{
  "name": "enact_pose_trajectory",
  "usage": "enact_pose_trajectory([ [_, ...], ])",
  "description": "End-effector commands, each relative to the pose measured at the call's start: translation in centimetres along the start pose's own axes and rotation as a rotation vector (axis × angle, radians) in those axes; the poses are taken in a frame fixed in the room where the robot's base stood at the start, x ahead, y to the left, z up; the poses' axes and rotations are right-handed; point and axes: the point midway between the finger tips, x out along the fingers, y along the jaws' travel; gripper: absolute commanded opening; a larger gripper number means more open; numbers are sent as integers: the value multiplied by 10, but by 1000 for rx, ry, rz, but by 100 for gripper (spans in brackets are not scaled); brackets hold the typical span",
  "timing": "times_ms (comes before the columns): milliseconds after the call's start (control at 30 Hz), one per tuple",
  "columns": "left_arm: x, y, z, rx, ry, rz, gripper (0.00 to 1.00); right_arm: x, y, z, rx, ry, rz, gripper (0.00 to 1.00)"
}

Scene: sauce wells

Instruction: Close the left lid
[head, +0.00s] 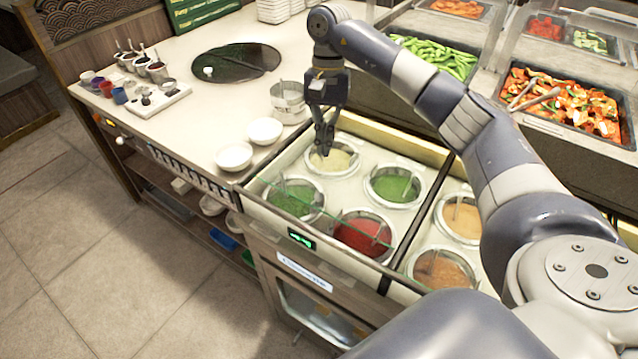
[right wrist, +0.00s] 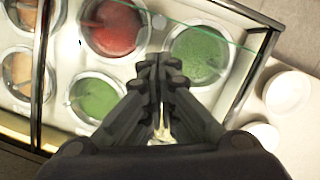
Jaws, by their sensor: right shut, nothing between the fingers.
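The left lid looks like a clear glass pane (head: 328,217) with a thin green edge crossing the front wells of the left compartment. The edge also shows in the right wrist view (right wrist: 205,28). The rear wells, one with cream sauce (head: 342,160) and one with green sauce (head: 393,186), look uncovered. The front wells hold chopped green herbs (head: 290,203) and red sauce (head: 360,236). My right gripper (head: 323,151) points down over the cream well, shut and empty. In the right wrist view its fingers (right wrist: 158,65) hide most of that well. My left gripper is out of view.
Two white bowls, one nearer (head: 234,157) and one farther (head: 265,131), stand left of the wells beside a metal can (head: 287,103). The right compartment holds orange (head: 463,219) and brown (head: 440,270) sauces. Spoon handles stick out of several wells. Food trays (head: 565,103) lie behind my right arm.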

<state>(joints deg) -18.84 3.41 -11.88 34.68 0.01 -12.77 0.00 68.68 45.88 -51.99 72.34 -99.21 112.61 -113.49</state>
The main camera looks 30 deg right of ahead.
Motion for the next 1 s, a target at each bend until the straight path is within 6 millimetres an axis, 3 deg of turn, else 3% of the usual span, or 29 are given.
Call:
enact_pose_trajectory([
  [233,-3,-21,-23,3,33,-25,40,11,1,-4,-63,-19,-1,0],
  [467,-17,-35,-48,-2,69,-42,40,50,2,-2,-62,-20,1,0],
  [733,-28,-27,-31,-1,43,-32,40,90,1,-2,-61,-18,-2,0],
  [1000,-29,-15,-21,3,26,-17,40,101,1,-3,-61,-15,-4,0],
])
